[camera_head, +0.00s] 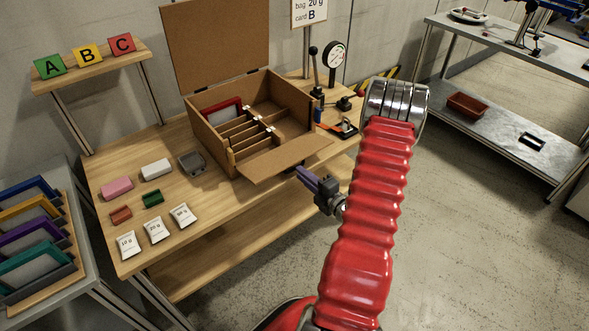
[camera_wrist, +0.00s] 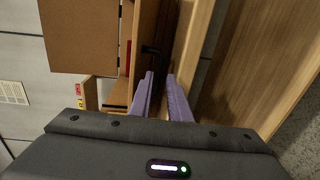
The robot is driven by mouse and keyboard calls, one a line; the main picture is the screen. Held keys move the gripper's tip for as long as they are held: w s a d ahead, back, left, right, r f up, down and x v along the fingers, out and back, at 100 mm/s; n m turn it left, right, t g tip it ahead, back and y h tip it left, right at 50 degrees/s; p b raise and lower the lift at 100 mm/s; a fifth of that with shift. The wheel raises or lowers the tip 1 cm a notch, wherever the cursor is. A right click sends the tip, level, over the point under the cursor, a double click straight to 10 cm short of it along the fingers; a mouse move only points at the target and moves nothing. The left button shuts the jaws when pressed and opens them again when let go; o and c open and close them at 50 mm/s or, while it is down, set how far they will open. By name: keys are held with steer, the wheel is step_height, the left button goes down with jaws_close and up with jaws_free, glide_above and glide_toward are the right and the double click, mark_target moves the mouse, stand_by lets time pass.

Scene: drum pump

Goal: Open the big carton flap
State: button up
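The brown carton (camera_head: 215,135) stands on the wooden bench, its inside with dividers in view. Its large back flap (camera_head: 215,45) stands upright, leaning slightly back; it also shows in the wrist view (camera_wrist: 80,38). A front flap (camera_head: 272,163) is folded outward, sloping down toward the bench's front edge. My gripper (camera_head: 299,170) is just in front of this flap's outer edge, with purple fingers pointing toward the carton. Whether a finger touches the flap I cannot tell.
A red-framed item (camera_head: 222,110) is inside the carton. Pink (camera_head: 116,188) and white (camera_head: 156,170) blocks, a grey container (camera_head: 192,162) and weight-marked bags (camera_head: 155,229) lie left of it. A lever press (camera_head: 316,75) and dial gauge (camera_head: 334,54) stand behind right.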

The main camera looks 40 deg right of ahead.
mark_target(287, 161)
steer(key=shift+w+d+f, duration=0.15)
steer(key=shift+w, duration=1.15)
steer(key=shift+w+d+f, duration=0.1)
steer(key=shift+w+d, duration=0.05)
steer(key=shift+w, duration=1.1)
steer(key=shift+c, duration=0.4)
jaws_close()
steer(key=shift+f, duration=0.1)
